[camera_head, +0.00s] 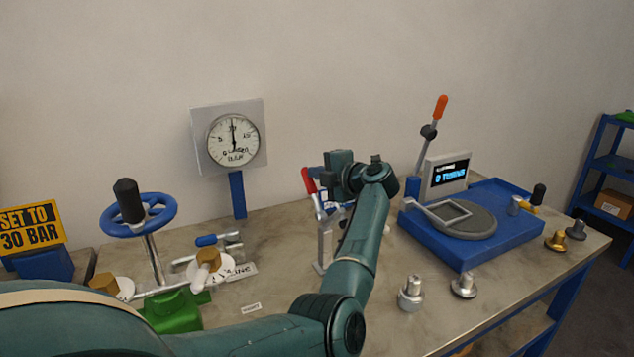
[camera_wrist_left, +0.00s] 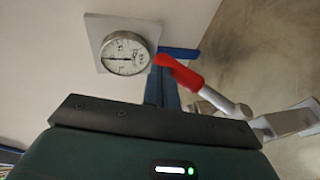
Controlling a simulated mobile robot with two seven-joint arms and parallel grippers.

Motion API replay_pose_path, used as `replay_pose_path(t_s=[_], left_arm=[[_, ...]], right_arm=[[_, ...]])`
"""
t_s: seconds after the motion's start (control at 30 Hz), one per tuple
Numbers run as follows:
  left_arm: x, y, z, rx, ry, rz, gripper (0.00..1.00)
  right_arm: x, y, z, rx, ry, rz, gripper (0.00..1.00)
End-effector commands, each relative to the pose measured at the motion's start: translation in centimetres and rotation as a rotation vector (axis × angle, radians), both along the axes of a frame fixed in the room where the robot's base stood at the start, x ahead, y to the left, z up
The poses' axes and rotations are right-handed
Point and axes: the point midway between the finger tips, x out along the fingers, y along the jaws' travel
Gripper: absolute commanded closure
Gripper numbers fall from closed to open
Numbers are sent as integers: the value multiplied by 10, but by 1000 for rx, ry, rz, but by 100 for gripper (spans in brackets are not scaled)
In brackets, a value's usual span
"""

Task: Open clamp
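The clamp has a red-tipped handle (camera_head: 309,181) that stands up and leans left. Its grey metal stand (camera_head: 323,245) rises from the bench, and my left arm hides part of the clamp. My left gripper (camera_head: 330,186) is right beside the handle in the head view. In the left wrist view the red handle (camera_wrist_left: 180,72) lies just beyond the gripper's dark front edge, with its metal lever running down to the right. Whether the gripper touches the handle, and how its fingers stand, cannot be made out. My right gripper is not in view.
A pressure gauge (camera_head: 233,139) stands on a blue post behind the clamp. A blue handwheel (camera_head: 138,215) and a green valve body (camera_head: 173,311) are at left. A blue press unit (camera_head: 470,225) with an orange-tipped lever is at right. Metal fittings (camera_head: 411,293) stand near the front.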

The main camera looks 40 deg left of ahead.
Motion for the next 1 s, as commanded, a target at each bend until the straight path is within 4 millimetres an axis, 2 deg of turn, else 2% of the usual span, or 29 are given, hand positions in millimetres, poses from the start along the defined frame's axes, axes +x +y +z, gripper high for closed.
replay_pose_path(t_s=[0.2,0.5,1.0], left_arm=[[8,18,-13,-1,1,2,100],[16,32,-29,-1,-1,1,100],[20,40,-39,0,-1,1,100]], right_arm=[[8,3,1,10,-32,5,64],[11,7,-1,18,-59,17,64],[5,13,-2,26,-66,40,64]])
